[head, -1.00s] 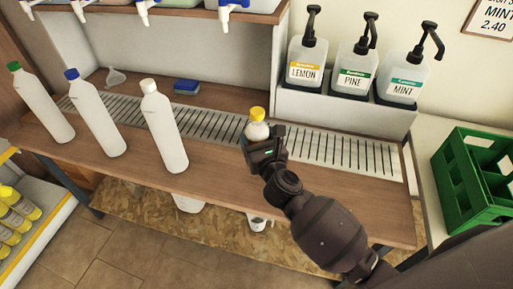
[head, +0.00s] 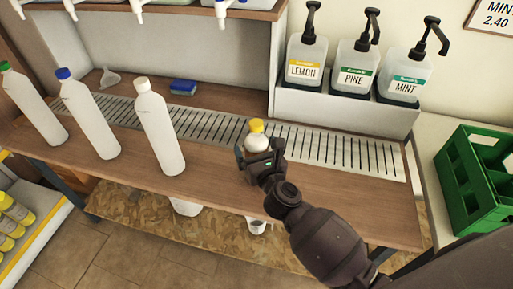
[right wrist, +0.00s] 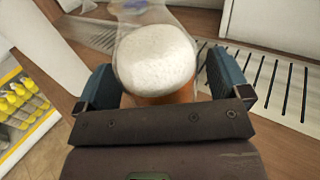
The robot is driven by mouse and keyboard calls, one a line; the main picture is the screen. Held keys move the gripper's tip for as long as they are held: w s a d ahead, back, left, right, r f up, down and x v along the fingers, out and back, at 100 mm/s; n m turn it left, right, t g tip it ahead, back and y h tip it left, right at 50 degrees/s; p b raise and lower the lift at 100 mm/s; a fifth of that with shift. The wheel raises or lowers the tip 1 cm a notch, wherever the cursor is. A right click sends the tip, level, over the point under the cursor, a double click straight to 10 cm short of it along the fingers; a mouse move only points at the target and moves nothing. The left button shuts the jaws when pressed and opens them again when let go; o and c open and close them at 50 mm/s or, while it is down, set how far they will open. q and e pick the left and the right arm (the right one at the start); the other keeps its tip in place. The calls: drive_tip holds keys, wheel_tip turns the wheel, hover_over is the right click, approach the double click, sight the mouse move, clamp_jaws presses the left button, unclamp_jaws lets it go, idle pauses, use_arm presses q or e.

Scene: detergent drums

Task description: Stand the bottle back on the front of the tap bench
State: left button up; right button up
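The bottle with the yellow cap (head: 257,126) shows in the head view at the middle of the tap bench (head: 215,200). Its cap and white rounded upper part show, and my right gripper (head: 261,154) hides the rest. In the right wrist view its whitish body (right wrist: 155,55) lies between the two blue-grey fingers of that gripper (right wrist: 160,80). The fingers are spread, with a narrow gap at the right finger; contact on the left is unclear. I cannot tell how far the bottle tilts. My left gripper is out of view.
Three white bottles with a white (head: 142,84), a blue (head: 64,73) and a green cap stand left on the bench. A slotted drain strip (head: 340,150) runs behind. Pump bottles (head: 305,65) stand back right; a green crate (head: 470,185) is far right.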

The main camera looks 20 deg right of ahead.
drive_tip(key=shift+r, duration=0.15)
drive_tip(key=shift+s, duration=0.2)
drive_tip(key=s, duration=1.1)
drive_tip(key=shift+s, duration=0.35)
drive_tip(key=shift+d, duration=0.1)
